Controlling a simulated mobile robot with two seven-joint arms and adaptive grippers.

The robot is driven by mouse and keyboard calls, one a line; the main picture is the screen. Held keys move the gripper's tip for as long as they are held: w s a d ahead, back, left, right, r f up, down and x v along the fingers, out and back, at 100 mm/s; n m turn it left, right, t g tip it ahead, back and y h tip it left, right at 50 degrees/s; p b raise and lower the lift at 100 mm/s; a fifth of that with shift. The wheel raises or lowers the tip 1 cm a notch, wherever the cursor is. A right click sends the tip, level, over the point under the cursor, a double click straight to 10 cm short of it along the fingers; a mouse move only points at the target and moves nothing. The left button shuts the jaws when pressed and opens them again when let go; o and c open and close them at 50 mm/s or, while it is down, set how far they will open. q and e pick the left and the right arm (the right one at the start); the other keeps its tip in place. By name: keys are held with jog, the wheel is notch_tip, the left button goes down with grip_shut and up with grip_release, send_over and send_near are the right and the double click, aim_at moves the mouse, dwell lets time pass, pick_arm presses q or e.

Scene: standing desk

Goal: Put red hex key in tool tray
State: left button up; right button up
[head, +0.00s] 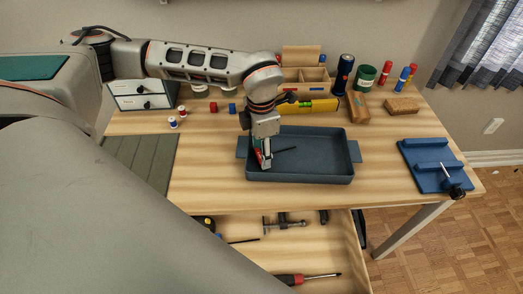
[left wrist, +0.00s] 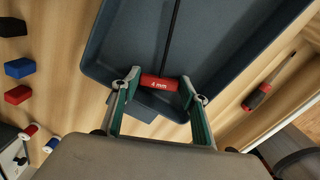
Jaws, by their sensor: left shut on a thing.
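The red hex key (left wrist: 160,84) has a red handle marked "4 mm" and a long dark shaft. My left gripper (head: 262,158) is shut on its handle; both fingers show at the handle's ends in the left wrist view (left wrist: 159,90). The tool tray (head: 318,165) is a dark blue-grey rectangular tray with end handles, on the desk. The gripper is at the tray's left end, and the shaft reaches rightward over the tray floor. I cannot tell whether the key touches the tray. Nothing else shows inside the tray. My right gripper is not in view.
An open drawer (head: 325,235) below the desk edge holds a screwdriver (head: 300,279) and clamps. A blue board (head: 436,165) lies right. A green mat lies left.

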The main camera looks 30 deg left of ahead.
pick_arm(q)
jog(key=shift+f, duration=0.2)
jog(key=o, duration=1)
jog(key=shift+r, duration=0.1)
notch_tip(320, 180, up, 12)
jog(key=shift+r+p, duration=0.15)
jog(key=shift+p, duration=0.6)
